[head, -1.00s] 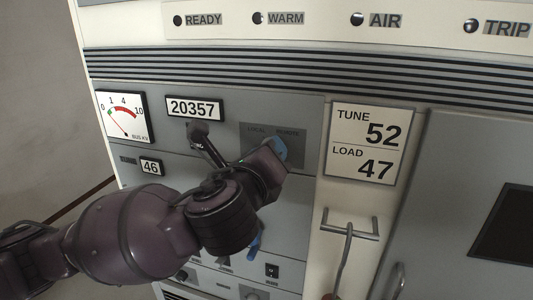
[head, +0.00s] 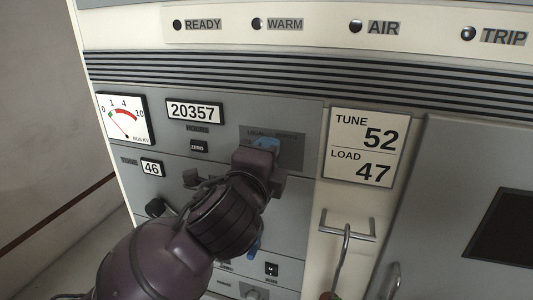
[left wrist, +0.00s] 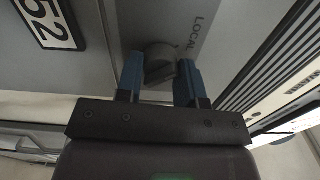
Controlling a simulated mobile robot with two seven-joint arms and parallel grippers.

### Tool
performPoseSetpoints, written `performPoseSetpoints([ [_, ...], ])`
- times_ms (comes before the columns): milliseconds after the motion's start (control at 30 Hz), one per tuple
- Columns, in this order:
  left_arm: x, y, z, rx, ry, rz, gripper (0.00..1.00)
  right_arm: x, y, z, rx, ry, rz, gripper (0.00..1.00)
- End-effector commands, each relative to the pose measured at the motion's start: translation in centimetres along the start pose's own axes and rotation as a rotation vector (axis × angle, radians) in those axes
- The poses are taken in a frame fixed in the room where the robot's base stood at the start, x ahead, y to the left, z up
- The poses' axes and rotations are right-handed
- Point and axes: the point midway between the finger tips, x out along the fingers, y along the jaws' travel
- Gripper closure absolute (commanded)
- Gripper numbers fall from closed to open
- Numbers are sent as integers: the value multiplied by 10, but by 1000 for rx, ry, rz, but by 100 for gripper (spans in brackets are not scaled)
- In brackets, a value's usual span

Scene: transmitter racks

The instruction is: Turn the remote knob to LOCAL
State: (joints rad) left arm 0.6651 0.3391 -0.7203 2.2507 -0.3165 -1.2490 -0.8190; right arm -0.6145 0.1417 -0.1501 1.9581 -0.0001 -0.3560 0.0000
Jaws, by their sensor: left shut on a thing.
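The remote knob (left wrist: 159,62) is a dark round knob on a grey panel, seen in the left wrist view beside the LOCAL label (left wrist: 196,34). My left gripper (left wrist: 160,75) has its two blue fingers on either side of the knob and is shut on it. In the head view the left gripper (head: 266,147) is at the LOCAL/REMOTE plate (head: 291,150), and its fingers and wrist hide the knob and part of the lettering. I cannot tell which label the knob points to. My right gripper is not in view.
A meter (head: 124,118), a 20357 counter (head: 194,111) and a 46 display (head: 151,168) are left of the gripper. A TUNE/LOAD sign (head: 366,147) and a hook hanging on a metal handle (head: 347,234) are to the right.

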Motion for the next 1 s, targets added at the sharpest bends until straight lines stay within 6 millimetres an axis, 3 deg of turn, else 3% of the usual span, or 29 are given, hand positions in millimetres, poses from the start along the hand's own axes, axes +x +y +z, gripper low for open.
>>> performPoseSetpoints([
  [733,0,0,0,-91,0,0,89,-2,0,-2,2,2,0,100],
  [767,0,0,0,-91,0,0,64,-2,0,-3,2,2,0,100],
  [800,0,0,0,-91,0,0,57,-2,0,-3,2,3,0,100],
  [900,0,0,0,-90,0,0,42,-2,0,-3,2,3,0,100],
  [1000,0,0,0,-90,0,0,40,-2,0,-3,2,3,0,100],
])
